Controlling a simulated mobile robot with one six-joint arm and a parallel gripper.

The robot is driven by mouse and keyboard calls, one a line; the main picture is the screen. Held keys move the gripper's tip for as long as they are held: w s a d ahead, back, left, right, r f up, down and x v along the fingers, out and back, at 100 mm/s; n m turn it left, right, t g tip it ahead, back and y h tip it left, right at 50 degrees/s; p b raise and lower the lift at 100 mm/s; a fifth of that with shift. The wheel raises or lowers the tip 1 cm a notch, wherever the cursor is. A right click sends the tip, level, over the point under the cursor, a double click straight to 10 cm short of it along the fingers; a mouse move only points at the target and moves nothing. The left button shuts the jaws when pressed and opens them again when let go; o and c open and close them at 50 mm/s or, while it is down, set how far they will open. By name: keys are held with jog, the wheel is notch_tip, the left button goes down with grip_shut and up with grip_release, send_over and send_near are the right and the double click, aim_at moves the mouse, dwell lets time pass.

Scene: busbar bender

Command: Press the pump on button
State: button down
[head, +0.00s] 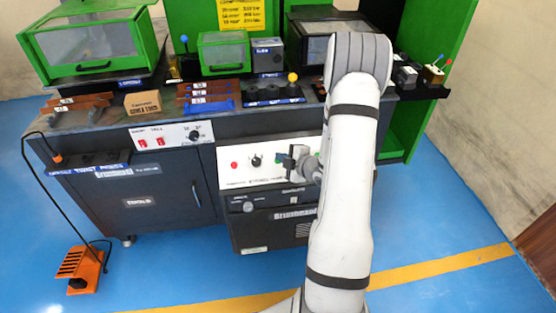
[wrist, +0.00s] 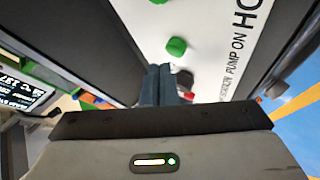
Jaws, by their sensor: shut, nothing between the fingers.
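The white control panel (head: 243,177) is on the front of the machine. In the wrist view, a round green button (wrist: 176,47) stands out of this panel, with the lettering "PUMP ON" (wrist: 237,58) to its right. A green button (head: 279,160) also shows in the head view, just left of my gripper. My gripper (wrist: 159,68) is shut and empty, its fingertips pointing toward the panel just below and left of the green button in the wrist view. I cannot tell whether they touch the panel. In the head view my gripper (head: 291,159) hides part of the panel.
A red button (head: 234,165) and a black knob (head: 256,161) are left on the panel. A second green part (wrist: 158,2) shows at the wrist view's top edge. The worktop above holds busbars and a yellow-knobbed lever (head: 292,77). An orange foot pedal (head: 82,268) stands on the floor.

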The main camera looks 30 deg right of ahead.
jog(key=shift+f, duration=0.15)
jog(key=shift+w+f, duration=0.2)
jog(key=shift+f, duration=0.05)
jog(key=shift+w+d+f+b, duration=0.1)
jog(key=shift+w+f+b, duration=0.1)
jog(key=shift+f+b, duration=0.2)
dwell(0.8)
dwell(0.3)
jog(key=shift+s+r+p, duration=0.4)
jog(key=shift+r+p, duration=0.4)
jog(key=shift+p, duration=0.05)
jog(key=shift+r, duration=0.1)
jog(key=shift+s+r+p, duration=0.25)
jog(key=shift+r+p, duration=0.35)
jog(key=shift+p, duration=0.05)
jog(key=shift+s+a+r+p, duration=0.2)
jog(key=shift+s+r+p, duration=0.25)
jog(key=shift+r+p, duration=0.3)
jog(key=shift+s+a+r+p, duration=0.2)
jog(key=shift+s+r+p, duration=0.2)
jog(key=shift+r+p, duration=0.3)
